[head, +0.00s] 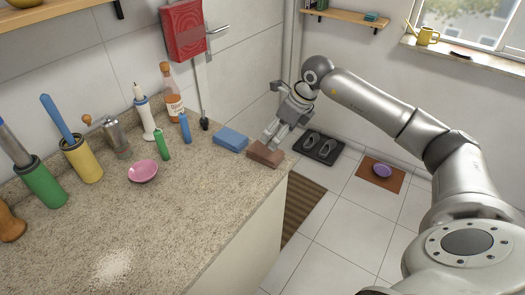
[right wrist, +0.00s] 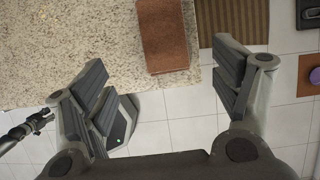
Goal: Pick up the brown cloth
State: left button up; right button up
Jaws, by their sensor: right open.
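The brown cloth (head: 265,154) lies folded as a flat block at the counter's right edge, beside a folded blue cloth (head: 231,139). My right gripper (head: 275,133) is just behind and above the brown cloth in the head view, its fingers pointing down toward it. In the right wrist view my right gripper (right wrist: 165,80) is open and empty, with its fingers spread wide. The brown cloth (right wrist: 164,36) shows ahead between the two fingers, apparently untouched.
On the speckled counter (head: 205,200) stand a pink bowl (head: 142,171), a green bottle (head: 162,143), a blue bottle (head: 185,128) and a sauce bottle (head: 172,90). The counter's front middle is clear. Beyond its edge, a striped mat (head: 300,208) lies on the floor.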

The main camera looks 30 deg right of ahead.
jog(key=p, duration=0.1)
send_over(266, 151)
jog(key=s, duration=0.3)
jog(key=f, duration=0.3)
jog(key=d+f, duration=0.1)
jog(key=shift+w+f, duration=0.25)
jog(key=shift+f, duration=0.15)
jog(key=shift+w+a+f, duration=0.15)
jog(key=shift+f, duration=0.1)
jog(key=p+x, duration=0.2)
jog(key=x, duration=0.2)
jog(key=shift+w+f, duration=0.1)
jog(key=shift+w, duration=0.1)
jog(key=shift+f, duration=0.2)
jog(key=c, duration=1)
jog(key=shift+r, duration=0.1)
